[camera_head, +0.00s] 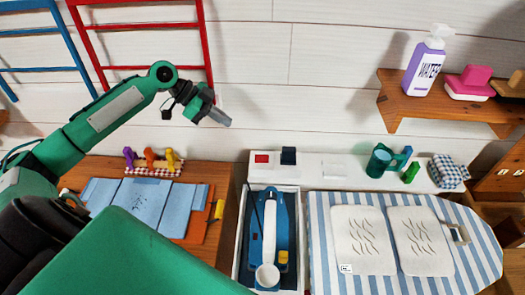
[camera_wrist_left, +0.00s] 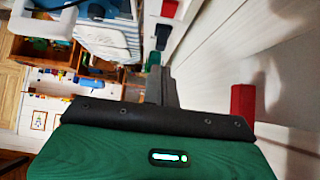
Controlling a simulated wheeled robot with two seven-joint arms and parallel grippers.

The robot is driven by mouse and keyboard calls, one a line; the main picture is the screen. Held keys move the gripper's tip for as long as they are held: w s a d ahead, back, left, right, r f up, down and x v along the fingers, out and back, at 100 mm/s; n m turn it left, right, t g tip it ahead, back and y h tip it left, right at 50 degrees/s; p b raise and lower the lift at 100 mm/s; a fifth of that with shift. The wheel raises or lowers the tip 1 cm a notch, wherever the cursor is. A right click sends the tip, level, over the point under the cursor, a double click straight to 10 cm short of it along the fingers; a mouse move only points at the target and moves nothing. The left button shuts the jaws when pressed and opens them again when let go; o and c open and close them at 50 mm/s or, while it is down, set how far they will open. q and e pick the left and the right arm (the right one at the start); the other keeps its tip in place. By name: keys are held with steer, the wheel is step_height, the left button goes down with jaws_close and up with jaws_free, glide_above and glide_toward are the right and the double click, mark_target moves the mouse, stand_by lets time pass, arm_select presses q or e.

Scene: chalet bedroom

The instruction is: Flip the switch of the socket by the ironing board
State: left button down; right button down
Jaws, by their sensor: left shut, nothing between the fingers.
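A small red switch-like piece (camera_head: 261,158) sits at the left end of a white ledge (camera_head: 335,165) along the wall. The ledge runs behind the striped ironing board (camera_head: 325,245). My left gripper (camera_head: 222,119) is shut and empty, in front of the white plank wall, above and left of the red piece and apart from it. My right gripper is out of view.
A blue-and-white iron-like item (camera_head: 270,225) lies in a white tray left of the board. Folded blue cloths (camera_head: 145,205) cover a wooden top. A teal cup (camera_head: 378,160) stands on the ledge. A wooden shelf (camera_head: 440,104) holds a purple bottle. A red ladder (camera_head: 140,27) hangs upper left.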

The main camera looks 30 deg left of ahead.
arm_select(q)
steer(key=p, duration=0.5)
glide_above(263, 160)
step_height(263, 160, down, 10)
steer(key=shift+s+a+r, duration=0.1)
steer(key=shift+a+r, duration=0.05)
steer(key=shift+r, duration=0.05)
step_height(263, 160, down, 4)
steer(key=shift+r+p, duration=0.25)
steer(key=shift+p, duration=0.25)
steer(key=shift+f, duration=0.55)
steer(key=shift+f+b, duration=0.4)
steer(key=shift+b, duration=0.35)
steer(key=shift+d, duration=0.2)
steer(key=shift+r, duration=0.15)
steer(key=shift+a, duration=0.15)
